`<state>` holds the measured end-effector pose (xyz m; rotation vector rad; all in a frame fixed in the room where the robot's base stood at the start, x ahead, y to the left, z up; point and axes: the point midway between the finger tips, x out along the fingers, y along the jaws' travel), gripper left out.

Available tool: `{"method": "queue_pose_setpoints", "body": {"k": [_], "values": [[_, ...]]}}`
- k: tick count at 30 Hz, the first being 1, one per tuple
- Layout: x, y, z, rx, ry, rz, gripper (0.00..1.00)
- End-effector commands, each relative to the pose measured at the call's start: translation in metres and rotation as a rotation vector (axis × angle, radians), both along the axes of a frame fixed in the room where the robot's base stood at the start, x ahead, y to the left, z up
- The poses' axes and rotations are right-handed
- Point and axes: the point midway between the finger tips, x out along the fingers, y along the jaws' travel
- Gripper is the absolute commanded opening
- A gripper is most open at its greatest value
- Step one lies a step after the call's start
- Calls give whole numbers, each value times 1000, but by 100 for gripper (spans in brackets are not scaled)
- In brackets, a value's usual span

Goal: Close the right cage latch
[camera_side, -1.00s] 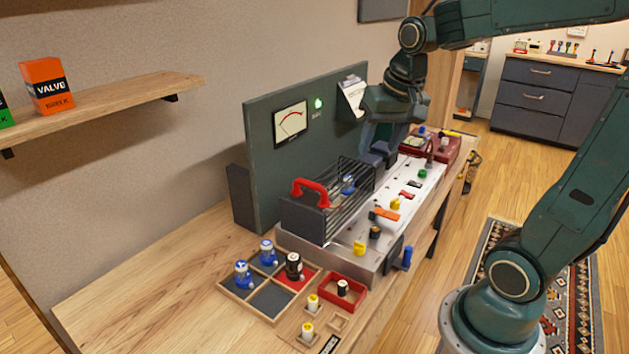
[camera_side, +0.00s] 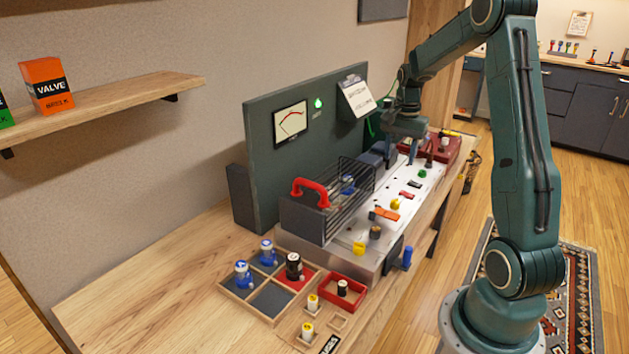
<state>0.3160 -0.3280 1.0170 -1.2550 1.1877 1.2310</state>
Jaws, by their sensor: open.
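The wire cage (camera_side: 352,180) with its red handle (camera_side: 311,190) sits on the metal amp chassis (camera_side: 345,240). A blue-topped part shows through its bars. I cannot pick out the right cage latch for certain; an orange lever-like piece (camera_side: 386,213) lies on the chassis top right of the cage. My gripper (camera_side: 411,156) points down over the far end of the chassis, beyond the cage and next to the dark blocks there. It is open and I see nothing held. Its fingertips are small, and whether they touch anything is unclear.
A green panel with a meter (camera_side: 291,121) and a clipboard (camera_side: 357,97) stands behind the chassis. A red box (camera_side: 443,147) is at the far end. A divided wooden tray (camera_side: 233,290) with tubes and a red tray (camera_side: 330,291) are in front. The left bench is clear.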

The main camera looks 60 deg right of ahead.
Motion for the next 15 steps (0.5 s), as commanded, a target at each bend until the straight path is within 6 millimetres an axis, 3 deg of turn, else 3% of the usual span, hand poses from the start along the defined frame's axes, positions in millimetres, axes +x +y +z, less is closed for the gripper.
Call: {"method": "queue_pose_setpoints", "body": {"k": [4,15], "values": [[-4,-11,-10,10,9,-42,48],[-4,-12,-16,11,10,-47,48]]}}
